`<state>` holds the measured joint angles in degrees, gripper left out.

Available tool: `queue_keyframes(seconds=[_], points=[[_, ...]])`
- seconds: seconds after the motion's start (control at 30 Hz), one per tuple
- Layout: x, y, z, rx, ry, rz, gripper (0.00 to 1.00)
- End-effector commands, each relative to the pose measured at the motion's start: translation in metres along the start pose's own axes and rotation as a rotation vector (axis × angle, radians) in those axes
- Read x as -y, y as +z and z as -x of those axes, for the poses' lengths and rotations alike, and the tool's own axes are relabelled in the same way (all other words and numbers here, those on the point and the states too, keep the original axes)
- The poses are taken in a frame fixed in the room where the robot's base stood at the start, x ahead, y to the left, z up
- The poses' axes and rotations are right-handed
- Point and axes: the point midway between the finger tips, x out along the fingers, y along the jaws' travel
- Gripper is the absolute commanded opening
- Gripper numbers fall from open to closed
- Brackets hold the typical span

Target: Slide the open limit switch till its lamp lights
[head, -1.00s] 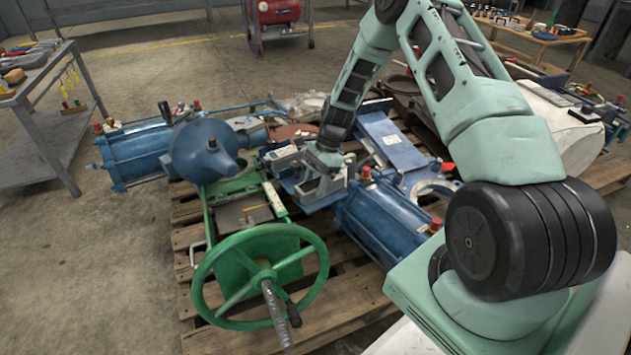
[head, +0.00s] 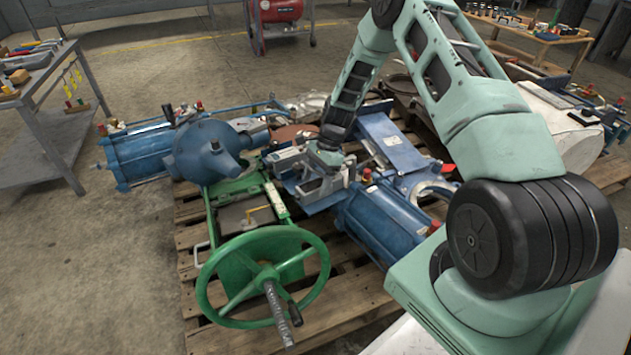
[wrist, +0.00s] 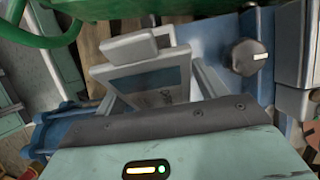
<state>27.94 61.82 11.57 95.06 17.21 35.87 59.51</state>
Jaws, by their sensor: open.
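My gripper (head: 322,192) is over the blue actuator assembly on the pallet, behind the green handwheel. The green light in the wrist view is on my own gripper housing.
A green handwheel (head: 262,277) stands in front on the wooden pallet (head: 186,262). A blue cylinder (head: 384,222) lies right of the gripper, a blue domed housing (head: 204,152) left.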

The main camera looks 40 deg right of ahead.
Motion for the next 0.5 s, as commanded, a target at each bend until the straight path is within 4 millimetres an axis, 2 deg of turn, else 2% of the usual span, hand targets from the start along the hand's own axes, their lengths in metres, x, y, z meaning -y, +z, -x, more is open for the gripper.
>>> queue_keyframes(seconds=[0.5], points=[[0.000, 0.002, 0.117, -0.002, -0.004, 0.000, 0.71]])
